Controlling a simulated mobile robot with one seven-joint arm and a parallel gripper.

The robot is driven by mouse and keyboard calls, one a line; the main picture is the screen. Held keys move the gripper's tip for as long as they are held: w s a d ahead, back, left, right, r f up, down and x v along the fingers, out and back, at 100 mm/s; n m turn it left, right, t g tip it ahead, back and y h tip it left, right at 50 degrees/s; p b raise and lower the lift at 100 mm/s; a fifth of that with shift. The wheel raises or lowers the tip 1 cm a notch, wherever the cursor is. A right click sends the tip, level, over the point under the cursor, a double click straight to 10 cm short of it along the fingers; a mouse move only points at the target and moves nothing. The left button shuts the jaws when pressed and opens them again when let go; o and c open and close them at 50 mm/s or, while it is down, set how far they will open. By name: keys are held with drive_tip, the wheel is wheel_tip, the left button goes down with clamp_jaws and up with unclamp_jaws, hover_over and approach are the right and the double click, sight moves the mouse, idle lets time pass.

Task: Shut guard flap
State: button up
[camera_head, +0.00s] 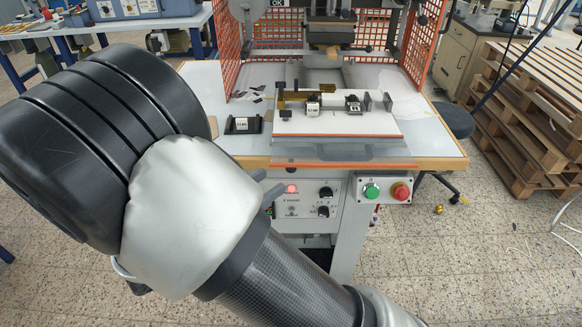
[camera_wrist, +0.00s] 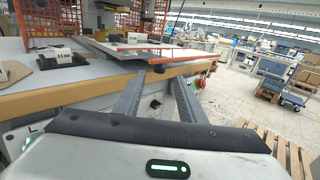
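The guard flap (camera_head: 300,153) is a clear panel with orange edge strips at the front of the stamping machine. It lies folded down, nearly flat, and reaches past the table's front edge. In the wrist view its orange edge (camera_wrist: 182,54) runs across above my fingers. A small dark knob (camera_wrist: 159,69) shows by the table edge there. My gripper (camera_head: 272,184) is just below the table's front edge, left of the flap's middle. In the wrist view my gripper (camera_wrist: 157,82) has its two fingers apart with nothing between them. The arm hides part of the machine's left front.
A white plate (camera_head: 350,122) with fixtures lies on the machine table (camera_head: 440,140). Orange mesh guards (camera_head: 425,45) flank the press. Below are a control panel (camera_head: 310,198) and a box with green and red buttons (camera_head: 385,190). Wooden pallets (camera_head: 525,135) stand at right.

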sight(291, 168)
drive_tip(key=x, duration=0.8)
drive_tip(key=shift+w, duration=0.15)
drive_tip(key=shift+c, duration=0.2)
clamp_jaws()
